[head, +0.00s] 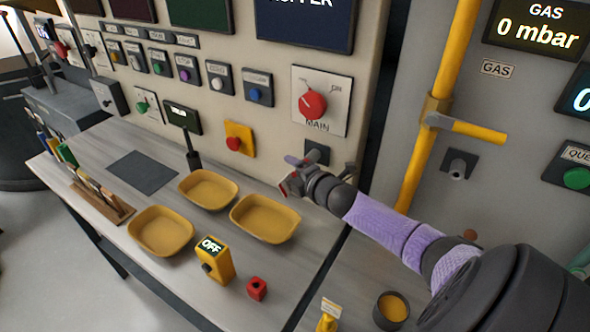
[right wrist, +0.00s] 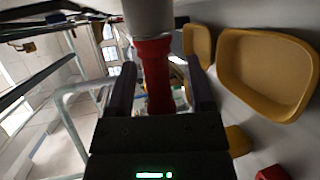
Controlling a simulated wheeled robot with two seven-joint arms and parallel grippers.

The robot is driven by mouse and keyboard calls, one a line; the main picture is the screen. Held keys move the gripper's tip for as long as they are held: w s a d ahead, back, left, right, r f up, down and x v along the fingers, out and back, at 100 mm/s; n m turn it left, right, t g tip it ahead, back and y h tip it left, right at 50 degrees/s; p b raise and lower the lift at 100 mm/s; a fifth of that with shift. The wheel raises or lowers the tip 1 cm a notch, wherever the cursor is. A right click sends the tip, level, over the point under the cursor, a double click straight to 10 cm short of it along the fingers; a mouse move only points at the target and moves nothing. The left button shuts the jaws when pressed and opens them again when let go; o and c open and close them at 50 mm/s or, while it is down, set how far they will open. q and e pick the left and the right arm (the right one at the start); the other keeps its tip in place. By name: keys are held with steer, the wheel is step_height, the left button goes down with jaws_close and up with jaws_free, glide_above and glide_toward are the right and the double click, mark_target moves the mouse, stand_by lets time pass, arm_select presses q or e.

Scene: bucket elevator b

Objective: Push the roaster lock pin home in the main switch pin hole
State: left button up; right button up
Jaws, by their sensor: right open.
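The main switch (head: 313,103) is a red knob on a white plate marked MAIN on the beige wall panel. A small dark block (head: 317,150) sits just below it; it may be the pin hole, but its opening is not clear. My right gripper (head: 292,184) is open below and left of that block, close to the panel. In the right wrist view, a red shaft with a pale grey end (right wrist: 153,75), which looks like the lock pin, shows between the open fingers. I cannot tell whether it touches them or sits in the hole. My left gripper is not in view.
Yellow trays (head: 265,219) stand on the bench below my right arm. A yellow box reading OFF (head: 214,262) and a red block (head: 257,288) are nearer.

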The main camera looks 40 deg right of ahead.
steer(key=shift+s, duration=0.1)
steer(key=p+v, duration=0.3)
steer(key=v, duration=0.6)
steer(key=shift+s, duration=0.3)
steer(key=shift+s+a, duration=0.1)
